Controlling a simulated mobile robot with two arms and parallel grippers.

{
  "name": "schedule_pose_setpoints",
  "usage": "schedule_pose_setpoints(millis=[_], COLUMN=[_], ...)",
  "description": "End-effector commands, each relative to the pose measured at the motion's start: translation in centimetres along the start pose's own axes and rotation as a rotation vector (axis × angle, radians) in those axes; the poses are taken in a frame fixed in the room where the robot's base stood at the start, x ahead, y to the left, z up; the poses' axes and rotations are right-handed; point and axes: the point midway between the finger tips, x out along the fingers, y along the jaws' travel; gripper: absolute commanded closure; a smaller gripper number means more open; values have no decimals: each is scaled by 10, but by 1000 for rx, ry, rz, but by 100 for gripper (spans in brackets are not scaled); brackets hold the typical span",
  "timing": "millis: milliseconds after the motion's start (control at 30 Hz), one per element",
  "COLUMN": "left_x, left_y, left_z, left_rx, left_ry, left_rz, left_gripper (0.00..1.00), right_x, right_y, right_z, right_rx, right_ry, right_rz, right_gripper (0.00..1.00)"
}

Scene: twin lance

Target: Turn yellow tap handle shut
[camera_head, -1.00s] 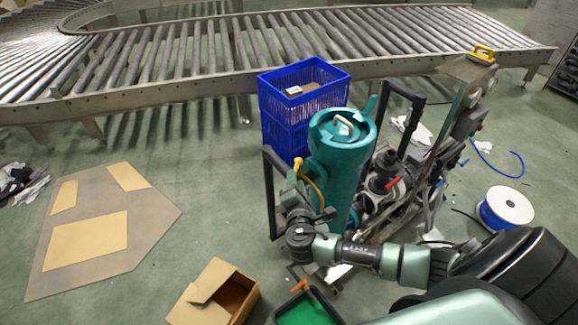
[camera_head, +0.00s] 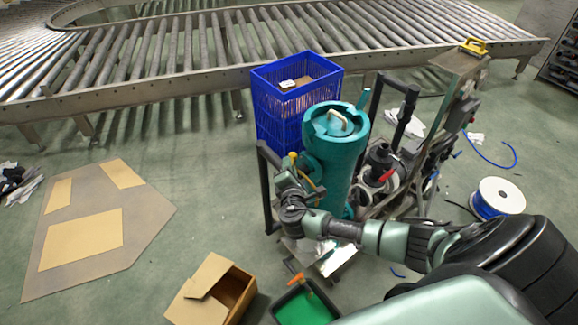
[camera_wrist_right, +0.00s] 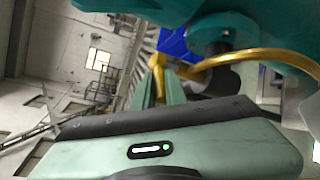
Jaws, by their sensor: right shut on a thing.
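The yellow tap handle (camera_head: 293,159) is on the left side of the upright teal tank (camera_head: 337,160). My right gripper (camera_head: 290,172) is at the handle, its arm coming in from the right in front of the tank. In the right wrist view, the gripper's green fingers stand on either side of a yellow part (camera_wrist_right: 157,66), and it is shut on the handle. A curved yellow pipe (camera_wrist_right: 245,54) runs just right of the fingers. The gripper hides most of the handle, so its exact angle is unclear. My left gripper is out of view.
A blue crate (camera_head: 283,115) stands behind the tank, before a roller conveyor (camera_head: 190,85). A black frame bar (camera_head: 265,190) is close left of the gripper. A red handle (camera_head: 387,174) sits right of the tank. An open cardboard box (camera_head: 190,308) and green tray (camera_head: 305,309) are in front.

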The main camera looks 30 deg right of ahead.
Motion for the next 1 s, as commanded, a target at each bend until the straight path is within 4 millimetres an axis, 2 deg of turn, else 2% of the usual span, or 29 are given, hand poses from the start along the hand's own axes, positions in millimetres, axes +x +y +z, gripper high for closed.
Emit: schedule_pose_setpoints(millis=[267, 433, 1000], left_x=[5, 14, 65], left_y=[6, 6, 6], left_z=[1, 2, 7], left_rx=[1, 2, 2], left_ry=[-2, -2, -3], left_rz=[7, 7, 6], left_gripper=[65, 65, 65], right_x=[1, 3, 15], right_y=[0, 2, 10], right_z=[-5, -9, -19], right_rx=[17, 40, 122], right_ry=[-50, -138, -470], right_rz=[-34, -89, -293], right_gripper=[100, 100, 100])
